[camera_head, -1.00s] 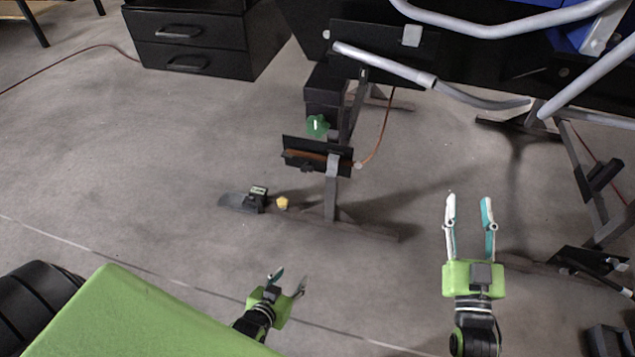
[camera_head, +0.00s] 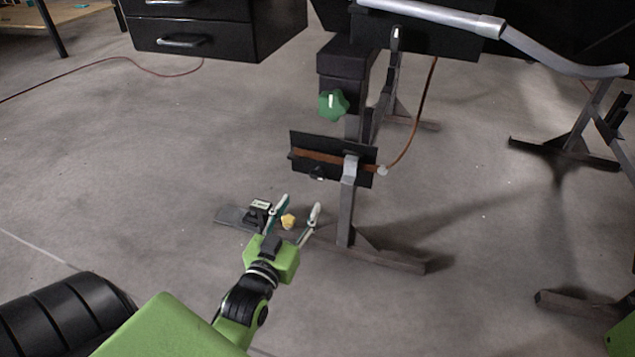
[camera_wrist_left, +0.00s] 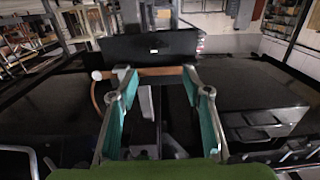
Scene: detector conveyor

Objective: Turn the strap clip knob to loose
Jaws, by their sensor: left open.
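A black plate (camera_head: 335,150) with a brown strap (camera_head: 330,160) across it is fixed to a grey stand in the head view. A grey clip (camera_head: 350,168) crosses the strap, and a small dark knob (camera_head: 317,173) sits under the plate's lower edge. I cannot tell its setting. My left gripper (camera_head: 300,204) is open and empty, its fingers pointing up the picture below the plate. In the left wrist view, the strap (camera_wrist_left: 160,71) shows beyond the open left fingers (camera_wrist_left: 160,85); I see no contact. My right gripper is out of view.
A green star knob (camera_head: 333,105) is above the plate. A yellow knob (camera_head: 288,221) shows between my left fingers, beside a small black device (camera_head: 259,208) on the stand's foot (camera_head: 375,258). A grey tube (camera_head: 440,20) crosses above. Open floor lies left.

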